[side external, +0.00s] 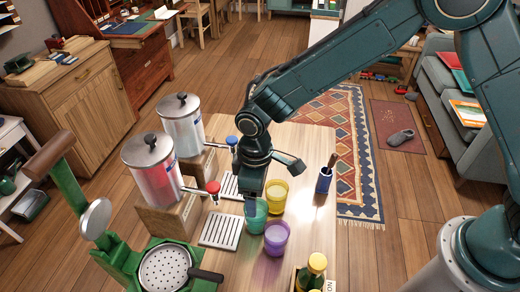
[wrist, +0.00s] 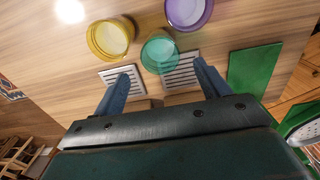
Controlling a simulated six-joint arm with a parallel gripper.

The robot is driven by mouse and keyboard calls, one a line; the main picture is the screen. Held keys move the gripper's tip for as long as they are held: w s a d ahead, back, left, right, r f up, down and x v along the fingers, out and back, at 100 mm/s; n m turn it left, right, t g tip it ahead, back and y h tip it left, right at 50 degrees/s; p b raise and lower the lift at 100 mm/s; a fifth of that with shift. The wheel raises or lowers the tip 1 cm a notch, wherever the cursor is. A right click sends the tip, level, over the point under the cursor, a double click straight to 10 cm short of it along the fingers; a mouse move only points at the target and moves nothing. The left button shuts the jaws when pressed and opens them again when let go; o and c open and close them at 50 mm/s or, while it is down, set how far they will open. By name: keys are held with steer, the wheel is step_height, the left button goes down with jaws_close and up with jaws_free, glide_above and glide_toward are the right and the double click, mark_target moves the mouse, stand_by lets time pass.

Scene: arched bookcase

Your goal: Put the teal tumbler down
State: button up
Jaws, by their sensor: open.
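The teal tumbler (side external: 257,219) stands upright on the wooden table, between the yellow tumbler (side external: 277,197) and the purple tumbler (side external: 276,238) in the side external view. My gripper (side external: 254,195) is over and beside it, hiding part of its rim. In the wrist view my gripper (wrist: 163,77) is open, with its two blue fingers spread wide. The teal tumbler (wrist: 160,55) shows just beyond the gap between the fingertips, with nothing gripped. The yellow tumbler (wrist: 111,38) is upper left of it and the purple tumbler (wrist: 188,11) upper right.
Two drink dispensers, one with a red tap (side external: 151,168) and one with a blue tap (side external: 181,124), stand left of the tumblers. A slatted drip tray (side external: 220,231) lies close by. A green juicer (side external: 130,258) and a dark bottle (side external: 312,272) are nearer the front.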

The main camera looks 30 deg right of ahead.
steer(key=shift+r, duration=0.7)
